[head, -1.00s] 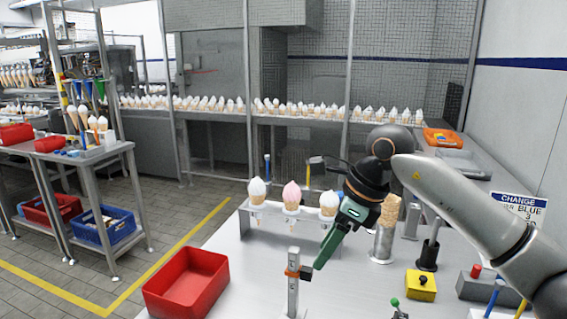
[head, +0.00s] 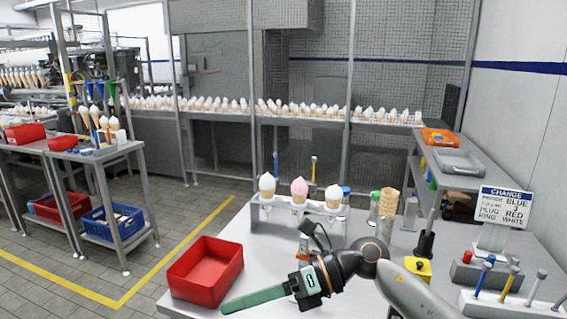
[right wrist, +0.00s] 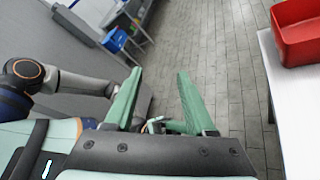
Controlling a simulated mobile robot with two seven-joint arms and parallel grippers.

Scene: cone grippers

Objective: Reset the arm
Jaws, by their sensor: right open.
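My right arm comes in from the lower right in the head view. My right gripper (head: 255,299), with green fingers, points left over the front of the metal table, in front of the red bin. In the right wrist view the right gripper (right wrist: 158,88) has its two green fingers apart with nothing held between them. Floor and one of my own arm links show beyond them. My left gripper is not in the head view.
A red bin (head: 206,272) sits at the table's left front. A rack (head: 275,212) holds three ice-cream cones. An empty cone (head: 389,203), a yellow button box (head: 417,270), a tool holder (head: 515,304) and a sign (head: 503,207) stand to the right. Tiled floor lies left.

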